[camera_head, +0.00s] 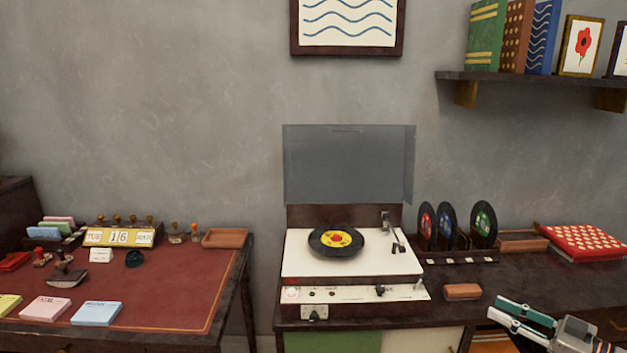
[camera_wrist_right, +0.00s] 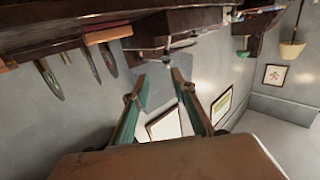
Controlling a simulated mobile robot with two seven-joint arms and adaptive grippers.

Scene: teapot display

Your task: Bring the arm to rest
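My right gripper (camera_head: 522,318) is at the lower right of the head view, in front of the cabinet's front edge. Its two green-padded fingers are apart, with nothing between them. In the right wrist view the open fingers (camera_wrist_right: 160,90) show the grey wall and a framed picture beyond them, the scene appearing turned over. My left gripper is in neither view. The record player (camera_head: 352,262) stands on the dark cabinet with its lid up. A black record with a yellow label (camera_head: 336,241) lies on its platter, and the tonearm (camera_head: 394,232) is at the platter's right.
A rack of several records (camera_head: 457,228) stands right of the player, with a brown block (camera_head: 462,291) in front and a red patterned box (camera_head: 583,242) farther right. A desk (camera_head: 170,290) with stamps and paper pads is at left. A shelf (camera_head: 535,78) hangs upper right.

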